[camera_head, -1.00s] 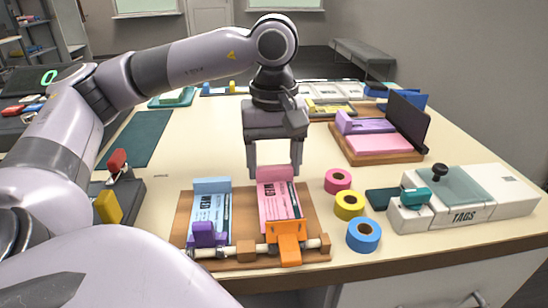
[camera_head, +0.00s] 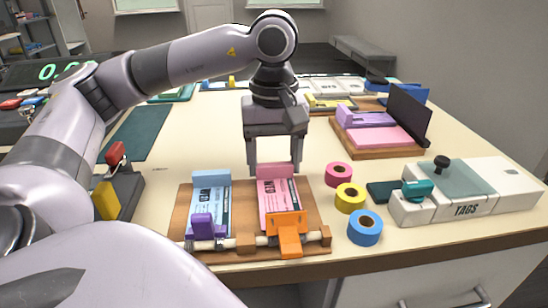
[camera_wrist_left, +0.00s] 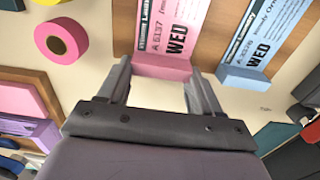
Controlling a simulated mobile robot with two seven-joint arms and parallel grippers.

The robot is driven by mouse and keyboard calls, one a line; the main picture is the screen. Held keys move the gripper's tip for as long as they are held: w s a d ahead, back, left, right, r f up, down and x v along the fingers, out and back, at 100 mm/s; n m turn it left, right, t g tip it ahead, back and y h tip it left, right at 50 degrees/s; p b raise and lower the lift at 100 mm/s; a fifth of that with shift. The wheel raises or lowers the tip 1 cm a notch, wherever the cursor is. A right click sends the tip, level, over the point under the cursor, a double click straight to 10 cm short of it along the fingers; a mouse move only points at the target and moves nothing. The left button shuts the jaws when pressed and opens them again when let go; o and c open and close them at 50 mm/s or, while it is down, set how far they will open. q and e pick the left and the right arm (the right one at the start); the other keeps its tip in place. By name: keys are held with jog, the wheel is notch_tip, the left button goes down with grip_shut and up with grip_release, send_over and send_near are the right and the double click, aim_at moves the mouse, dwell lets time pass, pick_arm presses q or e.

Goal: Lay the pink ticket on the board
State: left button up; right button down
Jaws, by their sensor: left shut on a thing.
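The pink ticket (camera_head: 281,201) lies flat over the right half of the wooden board (camera_head: 246,214), its near end at the orange clamp (camera_head: 288,222). A pink block at its far end sits between the fingers of my left gripper (camera_head: 275,168), which is shut on it. The left wrist view shows the pink ticket (camera_wrist_left: 172,22) with its block between my fingers (camera_wrist_left: 163,72). I cannot tell whether the ticket's whole underside touches the board. My right gripper is out of view.
A blue ticket (camera_head: 209,200) lies beside it under a purple clamp (camera_head: 203,226). Pink (camera_head: 338,174), yellow (camera_head: 350,197) and blue (camera_head: 364,228) tape rolls stand to the right, near the tags box (camera_head: 465,205). A red-and-yellow device (camera_head: 116,192) is left.

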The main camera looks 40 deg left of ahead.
pick_arm(q)
jog(key=shift+f+b, duration=0.2)
jog(key=shift+b, duration=0.15)
dwell(1.0)
dwell(0.3)
jog(key=o, duration=1.1)
jog(key=shift+r, duration=0.1)
jog(key=shift+r+p, duration=0.95)
jog(key=shift+r, duration=0.25)
jog(key=shift+r+p, duration=0.9)
jog(key=shift+r, duration=0.35)
jog(key=shift+r+p, duration=1.9)
jog(key=shift+r, duration=0.6)
